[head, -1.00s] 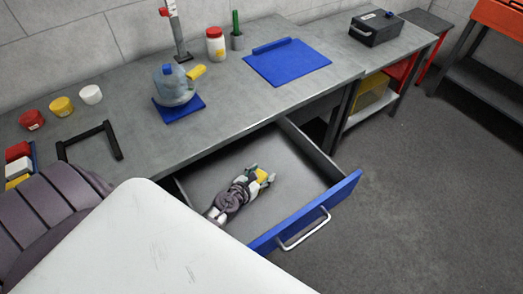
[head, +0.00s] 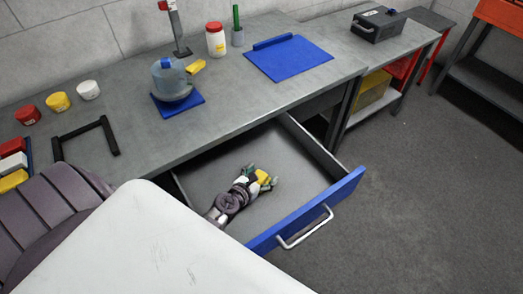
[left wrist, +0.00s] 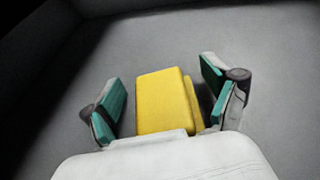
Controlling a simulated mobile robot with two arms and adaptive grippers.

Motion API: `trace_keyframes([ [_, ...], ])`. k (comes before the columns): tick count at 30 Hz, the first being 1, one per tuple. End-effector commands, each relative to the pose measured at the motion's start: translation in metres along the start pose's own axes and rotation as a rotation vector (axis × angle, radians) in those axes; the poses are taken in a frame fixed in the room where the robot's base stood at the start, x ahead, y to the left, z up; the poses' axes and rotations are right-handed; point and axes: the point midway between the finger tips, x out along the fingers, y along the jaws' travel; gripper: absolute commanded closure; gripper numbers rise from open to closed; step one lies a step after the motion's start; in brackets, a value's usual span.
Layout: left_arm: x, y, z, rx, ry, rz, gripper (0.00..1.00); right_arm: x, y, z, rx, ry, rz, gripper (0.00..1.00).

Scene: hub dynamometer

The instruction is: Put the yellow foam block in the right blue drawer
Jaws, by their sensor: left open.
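The right blue drawer (head: 352,184) is pulled open below the bench, with a grey inside and a silver handle. The yellow foam block (head: 263,176) is inside the drawer; it also shows in the left wrist view (left wrist: 162,102), on or just above the grey floor. I cannot tell if it touches the floor. My left gripper (head: 263,172) is inside the drawer, open, with its green-padded fingers (left wrist: 165,95) on either side of the block. Gaps show between the pads and the block. My right gripper is not in view.
On the bench (head: 120,92) are a jug on a blue mat (head: 177,108), a blue clipboard (head: 290,58), a red-lidded jar (head: 215,42) and small coloured pots (head: 58,101). The drawer floor right of my gripper is clear. The drawer's front juts over open floor.

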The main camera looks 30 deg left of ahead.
Motion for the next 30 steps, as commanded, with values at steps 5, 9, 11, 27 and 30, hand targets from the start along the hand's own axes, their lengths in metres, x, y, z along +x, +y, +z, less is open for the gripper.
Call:
trace_keyframes([
  [5,-0.008,0.0,0.004,0.001,0.001,0.0,0.14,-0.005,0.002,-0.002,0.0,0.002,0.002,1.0],
  [9,-0.035,0.0,0.004,0.002,0.002,0.0,0.14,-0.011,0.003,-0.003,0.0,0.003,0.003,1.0],
  [11,-0.048,0.0,0.003,0.002,0.002,0.0,0.14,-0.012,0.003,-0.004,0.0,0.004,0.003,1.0],
  [27,-0.121,-0.001,0.003,0.0,-0.001,-0.002,0.14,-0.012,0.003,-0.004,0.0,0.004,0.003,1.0],
  [30,-0.122,-0.001,0.004,0.0,-0.002,-0.001,0.14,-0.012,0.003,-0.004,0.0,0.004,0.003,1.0],
])
